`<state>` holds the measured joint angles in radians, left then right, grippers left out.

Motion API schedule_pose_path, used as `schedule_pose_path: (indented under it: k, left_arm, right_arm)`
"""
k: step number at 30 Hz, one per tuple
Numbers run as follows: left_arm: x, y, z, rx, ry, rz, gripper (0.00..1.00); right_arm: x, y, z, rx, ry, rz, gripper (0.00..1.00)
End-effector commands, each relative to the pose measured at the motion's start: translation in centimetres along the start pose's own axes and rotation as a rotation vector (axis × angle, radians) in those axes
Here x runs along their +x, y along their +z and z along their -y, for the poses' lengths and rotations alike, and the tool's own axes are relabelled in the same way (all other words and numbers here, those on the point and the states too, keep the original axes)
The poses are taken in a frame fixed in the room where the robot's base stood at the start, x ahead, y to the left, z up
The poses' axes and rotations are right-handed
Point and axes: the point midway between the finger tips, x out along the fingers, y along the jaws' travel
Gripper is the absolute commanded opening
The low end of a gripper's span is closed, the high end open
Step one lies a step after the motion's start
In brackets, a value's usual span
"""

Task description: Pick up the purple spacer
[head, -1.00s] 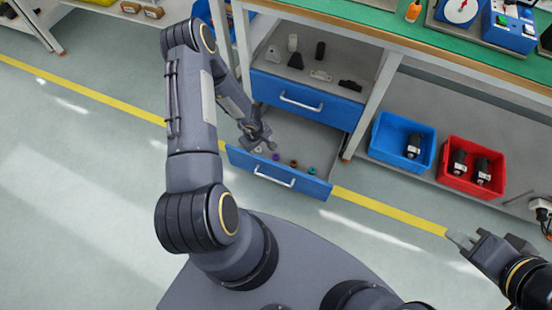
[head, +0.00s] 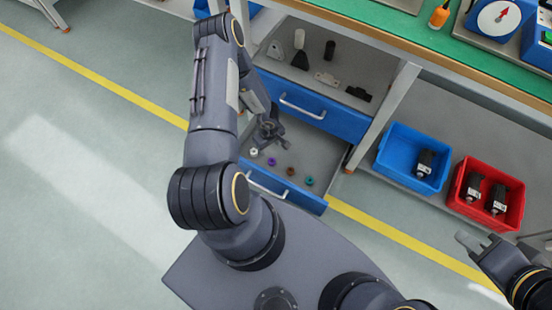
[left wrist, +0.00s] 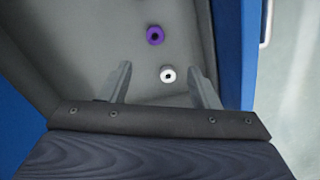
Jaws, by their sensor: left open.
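The purple spacer (head: 272,162) lies on the floor of the open lower drawer (head: 322,150), in a row with a white spacer (head: 253,152), a brown spacer (head: 290,171) and a teal spacer (head: 309,181). My left gripper (head: 268,137) is over the drawer, behind the purple spacer in the head view. In the left wrist view, its open fingers (left wrist: 162,80) show the white spacer (left wrist: 167,75) between their tips. The purple spacer (left wrist: 155,35) is farther up, beyond the tips. Nothing is held. My right gripper (head: 475,246) is at the lower right, away from the drawer.
The upper drawer (head: 310,105) holds black and light parts and stands above the lower one. A blue bin (head: 392,160) and a red bin (head: 456,192) with dark parts sit on the shelf at right. The green bench top (head: 390,25) overhangs behind.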

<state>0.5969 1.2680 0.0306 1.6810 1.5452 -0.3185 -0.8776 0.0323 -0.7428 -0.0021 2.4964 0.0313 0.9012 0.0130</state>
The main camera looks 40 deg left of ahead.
Motion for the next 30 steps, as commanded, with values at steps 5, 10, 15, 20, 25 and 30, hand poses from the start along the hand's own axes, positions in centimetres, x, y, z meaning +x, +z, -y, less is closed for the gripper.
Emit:
schedule_pose_path:
  k: [5,10,15,20,25,30]
  left_arm:
    - [2.9,0.0,0.0,0.000,0.000,0.000,0.56]
    - [5.0,0.0,0.0,0.000,0.000,0.000,0.56]
    - [6.4,0.0,0.0,0.000,0.001,0.000,0.56]
    - [7.8,0.0,0.0,-0.001,0.000,0.001,0.56]
    - [9.4,0.0,-0.1,-0.001,0.000,0.000,0.56]
    - [11.6,0.2,-0.1,0.001,0.000,0.001,0.56]
  right_arm:
    - [2.4,1.2,-1.1,0.000,0.000,0.000,0.22]
    - [4.2,2.1,-1.9,0.000,0.000,0.000,0.22]
    - [5.3,2.7,-2.4,0.000,0.000,0.000,0.22]
    - [5.9,3.0,-2.7,0.000,0.000,0.000,0.22]
    - [6.5,3.3,-3.0,0.000,0.000,0.000,0.22]
    - [7.6,3.9,-3.5,0.000,0.000,0.000,0.22]
